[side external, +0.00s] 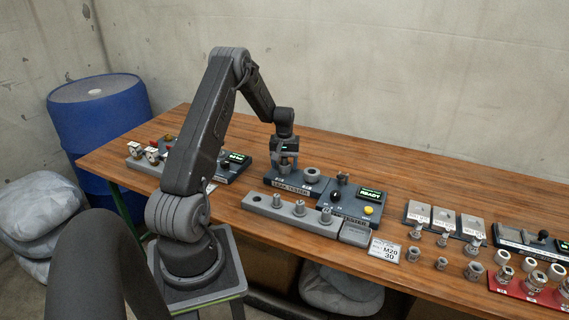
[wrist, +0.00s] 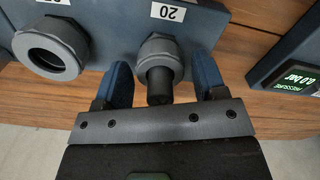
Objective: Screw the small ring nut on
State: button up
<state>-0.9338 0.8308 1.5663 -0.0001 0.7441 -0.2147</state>
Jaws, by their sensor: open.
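In the wrist view the small grey ring nut (wrist: 158,52) sits at the port marked 20, with a dark round stub (wrist: 159,88) coming out toward me. My gripper (wrist: 162,82) is open, with one blue finger on each side of the stub and nut. A gap shows on both sides, so I see no grip. Whether the nut's thread is engaged cannot be told. In the side view my gripper (side external: 284,160) points down over the left port of the dark block (side external: 296,189) and hides most of that nut.
A larger ring fitting (wrist: 50,48) is left of the nut; it also shows on the block's right port in the side view (side external: 311,174). A tester box (side external: 352,204) with a lit READY display adjoins it. A grey tray (side external: 290,217) with several fittings lies in front.

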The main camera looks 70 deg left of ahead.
jog(key=shift+n, duration=0.9)
jog(key=m, duration=0.6)
jog(key=c, duration=0.9)
jog(key=m, duration=0.6)
jog(key=m, duration=0.6)
jog(key=shift+f, duration=0.1)
